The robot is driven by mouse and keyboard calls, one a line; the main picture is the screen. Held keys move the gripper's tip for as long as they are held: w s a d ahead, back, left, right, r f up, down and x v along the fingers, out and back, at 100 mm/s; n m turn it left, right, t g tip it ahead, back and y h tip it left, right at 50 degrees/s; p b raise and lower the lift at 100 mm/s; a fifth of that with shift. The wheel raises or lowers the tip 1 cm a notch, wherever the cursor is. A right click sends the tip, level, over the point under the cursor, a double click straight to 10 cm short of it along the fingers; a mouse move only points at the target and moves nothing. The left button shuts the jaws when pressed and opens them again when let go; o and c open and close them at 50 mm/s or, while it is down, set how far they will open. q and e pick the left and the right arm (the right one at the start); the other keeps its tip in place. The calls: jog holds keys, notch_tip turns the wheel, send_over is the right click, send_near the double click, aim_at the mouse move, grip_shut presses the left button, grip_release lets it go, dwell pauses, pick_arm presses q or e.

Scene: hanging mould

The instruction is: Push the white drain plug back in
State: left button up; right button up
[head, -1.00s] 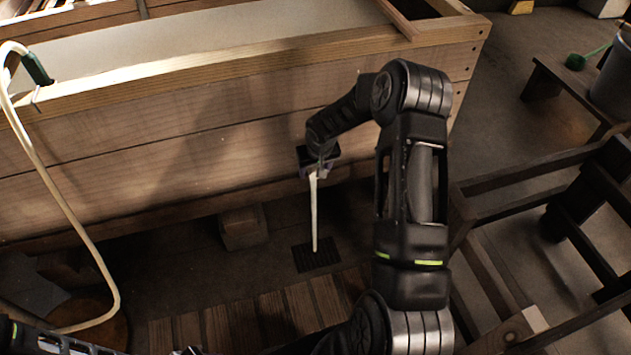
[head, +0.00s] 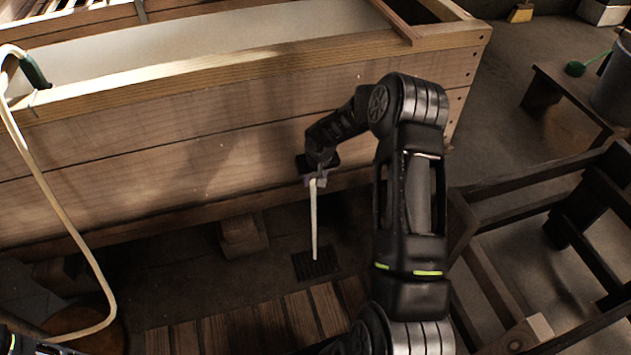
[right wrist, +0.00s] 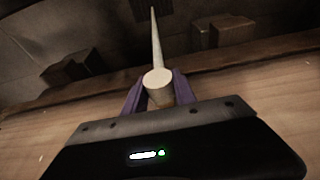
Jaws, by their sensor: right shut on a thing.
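The white drain plug (right wrist: 157,78) shows in the right wrist view as a pale round end between the purple fingertips of my right gripper (right wrist: 158,92). My right gripper (head: 316,177) is shut on it, low at the front wall of the wooden vat (head: 190,135). In the head view the gripper hides most of the plug. A thin pale stream (head: 314,220) runs from just below the fingertips down to a dark floor grate (head: 316,263). I cannot tell whether the plug touches the hole, which is hidden. My left gripper is out of view.
A pale hose (head: 65,210) hangs over the vat's left rim. A slatted wooden board (head: 245,322) lies on the floor in front. A dark wooden frame (head: 560,210) stands at the right, with a grey bucket (head: 612,92) on a bench behind it.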

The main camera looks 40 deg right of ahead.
grip_shut()
jog(key=shift+w, duration=0.1)
jog(key=w, duration=0.1)
jog(key=w+d+b, duration=0.1)
jog(key=w, duration=0.1)
jog(key=shift+w+d+f, duration=0.1)
jog(key=shift+w+d, duration=0.1)
jog(key=shift+w, duration=0.2)
jog(key=shift+w+r, duration=0.15)
jog(key=shift+r, duration=0.1)
jog(key=o, duration=0.8)
grip_release()
jog(key=shift+f, duration=0.15)
